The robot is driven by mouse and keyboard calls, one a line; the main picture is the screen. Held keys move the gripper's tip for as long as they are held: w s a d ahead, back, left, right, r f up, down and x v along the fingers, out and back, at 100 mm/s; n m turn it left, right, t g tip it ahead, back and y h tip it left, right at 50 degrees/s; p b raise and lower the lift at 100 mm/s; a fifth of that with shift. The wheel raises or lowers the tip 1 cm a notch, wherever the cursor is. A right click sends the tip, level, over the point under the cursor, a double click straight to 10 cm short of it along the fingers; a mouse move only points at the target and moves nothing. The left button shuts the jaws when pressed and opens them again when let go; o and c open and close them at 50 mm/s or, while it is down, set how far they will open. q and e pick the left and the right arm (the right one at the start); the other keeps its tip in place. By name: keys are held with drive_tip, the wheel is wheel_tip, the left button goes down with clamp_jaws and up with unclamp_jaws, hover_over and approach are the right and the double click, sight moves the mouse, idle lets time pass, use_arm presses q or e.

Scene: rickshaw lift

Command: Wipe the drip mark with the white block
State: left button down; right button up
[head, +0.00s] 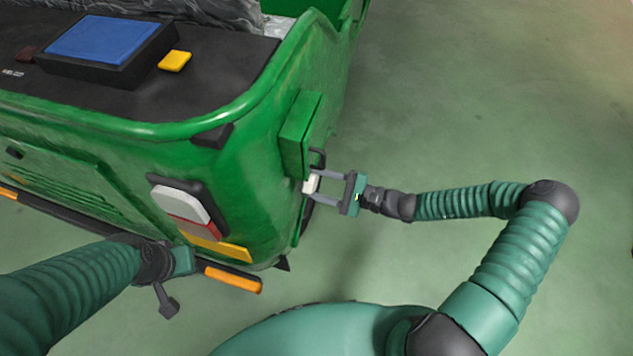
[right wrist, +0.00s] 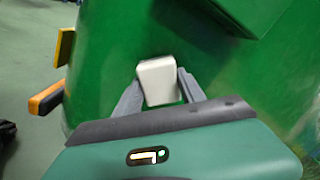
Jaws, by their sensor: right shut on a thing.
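The white block (right wrist: 158,81) is between the fingers of my right gripper (right wrist: 160,90) in the right wrist view, close against the green body panel. In the head view the block (head: 311,184) shows at the tips of the right gripper (head: 325,188), beside the rickshaw's side, below a green box. I cannot tell whether it touches the panel. No drip mark is visible; the block and fingers may cover it. My left gripper (head: 168,300) hangs low by the rickshaw's rear bumper; whether it is open is unclear.
The green rickshaw (head: 262,150) fills the left. Its green side box (head: 300,132) juts out above the right gripper. A tail light (head: 181,208) and an orange bumper piece (head: 232,279) are near my left arm. The floor (head: 470,110) on the right is clear.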

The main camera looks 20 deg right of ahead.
drive_tip(key=shift+w+a, duration=0.15)
drive_tip(key=shift+a, duration=0.25)
drive_tip(key=shift+w+a, duration=0.3)
drive_tip(key=shift+a, duration=0.05)
